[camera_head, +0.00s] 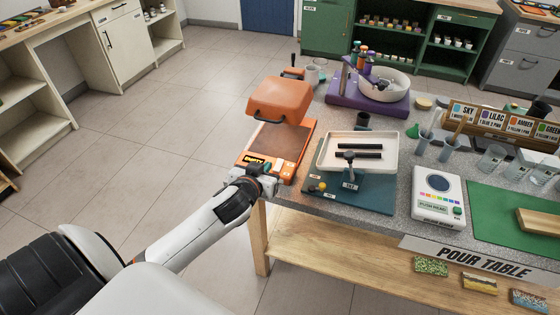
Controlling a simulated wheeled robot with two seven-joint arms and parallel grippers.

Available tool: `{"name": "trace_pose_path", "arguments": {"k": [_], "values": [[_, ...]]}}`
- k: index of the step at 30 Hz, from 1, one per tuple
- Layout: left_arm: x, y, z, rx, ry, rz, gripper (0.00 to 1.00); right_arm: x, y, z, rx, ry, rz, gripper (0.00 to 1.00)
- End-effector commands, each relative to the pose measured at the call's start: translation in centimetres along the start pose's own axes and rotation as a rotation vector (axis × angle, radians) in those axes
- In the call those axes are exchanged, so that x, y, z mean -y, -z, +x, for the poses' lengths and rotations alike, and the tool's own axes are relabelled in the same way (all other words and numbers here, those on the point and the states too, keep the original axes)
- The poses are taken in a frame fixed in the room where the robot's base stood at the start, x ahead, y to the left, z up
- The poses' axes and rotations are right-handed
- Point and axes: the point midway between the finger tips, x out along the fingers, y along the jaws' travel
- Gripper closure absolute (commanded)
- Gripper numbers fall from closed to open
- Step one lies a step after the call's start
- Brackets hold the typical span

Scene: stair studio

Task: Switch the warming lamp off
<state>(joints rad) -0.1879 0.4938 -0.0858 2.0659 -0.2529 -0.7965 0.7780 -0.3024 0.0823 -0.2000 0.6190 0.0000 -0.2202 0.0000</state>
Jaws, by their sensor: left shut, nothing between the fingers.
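An orange unit with a boxy hood (280,99) raised over a brown plate (279,142) stands at the left end of the pour table. It looks most like the warming lamp, but no label in view names it so. A small dark label with yellow letters and small pale marks (289,166) sit on its front edge. My left gripper (268,183) is at the unit's front edge, seen small and from behind. It looks shut and empty; I cannot tell whether it touches the unit. My right gripper is out of view.
Right of the unit, a white tray (328,155) with two dark bars stands on a teal base (372,197). A white reader (425,208), a purple stand (341,95) with a bowl, and cups crowd the pour table (405,229). The floor to the left is clear.

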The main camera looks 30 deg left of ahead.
Motion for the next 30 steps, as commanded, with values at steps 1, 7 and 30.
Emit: {"name": "trace_pose_path", "arguments": {"k": [1,7,30], "values": [[0.0,0.0,0.0,0.000,0.000,0.000,1.00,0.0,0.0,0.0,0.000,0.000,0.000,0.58],[0.0,-0.1,1.1,-0.001,-0.001,0.001,1.00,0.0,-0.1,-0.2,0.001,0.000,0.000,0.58],[0.0,2.5,12.5,-0.002,-0.001,0.000,1.00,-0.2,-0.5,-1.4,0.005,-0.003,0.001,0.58]]}}
